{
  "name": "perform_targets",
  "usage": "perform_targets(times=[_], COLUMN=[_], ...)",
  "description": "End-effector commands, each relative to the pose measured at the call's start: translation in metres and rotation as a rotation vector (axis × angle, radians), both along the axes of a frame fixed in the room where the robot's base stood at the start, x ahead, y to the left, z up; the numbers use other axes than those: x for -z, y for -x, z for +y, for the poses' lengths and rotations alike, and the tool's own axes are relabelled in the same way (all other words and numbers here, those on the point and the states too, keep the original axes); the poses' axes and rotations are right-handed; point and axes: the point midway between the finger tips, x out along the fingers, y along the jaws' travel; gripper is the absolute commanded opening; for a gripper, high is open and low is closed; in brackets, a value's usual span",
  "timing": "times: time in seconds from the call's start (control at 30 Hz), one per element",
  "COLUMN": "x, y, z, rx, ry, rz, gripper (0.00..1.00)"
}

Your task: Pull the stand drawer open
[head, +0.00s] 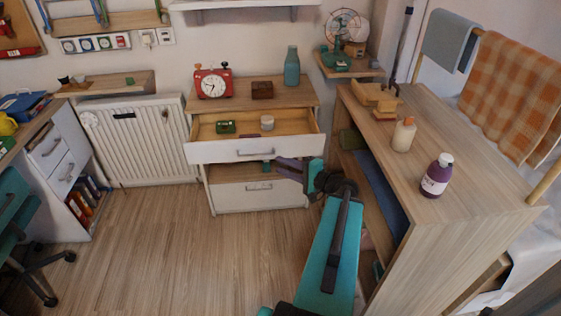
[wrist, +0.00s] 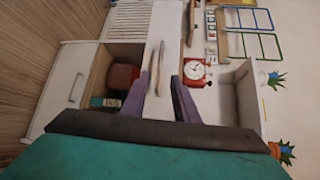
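The wooden stand (head: 283,93) is by the back wall. Its upper drawer (head: 210,154) is pulled out, with a green box (head: 225,127) and a pale cup (head: 267,122) inside. The handle (head: 255,152) is on the white front, and also shows in the wrist view (wrist: 159,68). The stand's lower drawer (head: 240,197) is shut. My gripper (head: 279,167) is at the right part of the upper drawer front, just below and right of the handle. In the wrist view my purple fingers (wrist: 165,82) are apart, nothing clamped; whether they touch the handle I cannot tell.
A red clock (head: 213,83), a small brown box (head: 262,90) and a teal bottle (head: 292,67) stand on the stand's top. A wooden shelf unit (head: 460,215) rises close right of my arm. A radiator (head: 145,145) is left. The floor in front is clear.

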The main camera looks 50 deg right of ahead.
Motion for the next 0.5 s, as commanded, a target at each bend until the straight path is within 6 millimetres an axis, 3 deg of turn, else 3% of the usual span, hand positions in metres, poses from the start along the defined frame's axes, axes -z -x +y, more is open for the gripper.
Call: perform_targets(times=[0.5], x=[-0.003], y=[0.017], z=[0.000], rx=[-0.002], ry=[0.000], rz=[0.000], gripper=[0.27])
